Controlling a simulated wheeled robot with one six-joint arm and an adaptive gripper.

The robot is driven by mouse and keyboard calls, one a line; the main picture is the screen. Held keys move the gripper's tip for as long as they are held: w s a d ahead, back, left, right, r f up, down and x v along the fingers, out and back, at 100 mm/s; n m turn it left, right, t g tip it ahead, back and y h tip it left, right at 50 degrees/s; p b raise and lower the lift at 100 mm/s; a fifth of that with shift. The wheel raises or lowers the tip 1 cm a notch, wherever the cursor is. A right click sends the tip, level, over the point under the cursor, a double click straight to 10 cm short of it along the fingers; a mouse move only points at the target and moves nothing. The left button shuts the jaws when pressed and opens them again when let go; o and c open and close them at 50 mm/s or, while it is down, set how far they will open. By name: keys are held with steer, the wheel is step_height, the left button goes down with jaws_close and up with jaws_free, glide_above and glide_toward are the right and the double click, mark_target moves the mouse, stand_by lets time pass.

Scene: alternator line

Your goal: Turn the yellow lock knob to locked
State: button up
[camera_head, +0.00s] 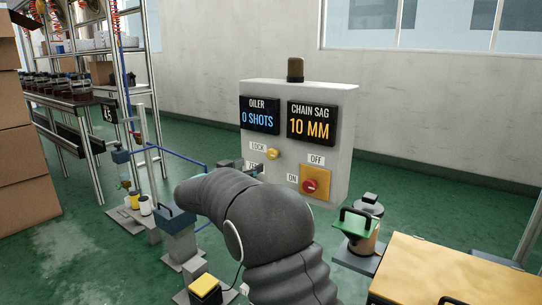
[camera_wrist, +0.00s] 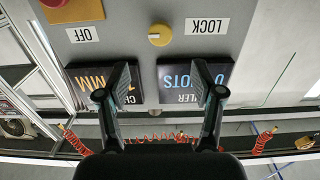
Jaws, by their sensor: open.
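The yellow lock knob (camera_head: 273,154) is on the front of the grey control box (camera_head: 228,103), right of the LOCK label (camera_head: 257,147). In the wrist view, which is upside down, the knob (camera_wrist: 159,36) is at top centre with the LOCK label (camera_wrist: 206,26) to its right. A pale mark on the knob seems to lie toward the side away from LOCK. My gripper (camera_wrist: 163,85) is open and empty, its fingers spread below the knob in the picture and not touching it. In the head view my arm mostly hides the gripper.
Two displays (camera_head: 311,122) sit above. A metal rack and boxes are at left.

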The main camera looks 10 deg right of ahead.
mark_target(270, 155)
steer(key=x, duration=1.2)
steer(key=shift+w+d, duration=0.2)
steer(key=shift+p, duration=0.3)
steer(key=c, duration=1.2)
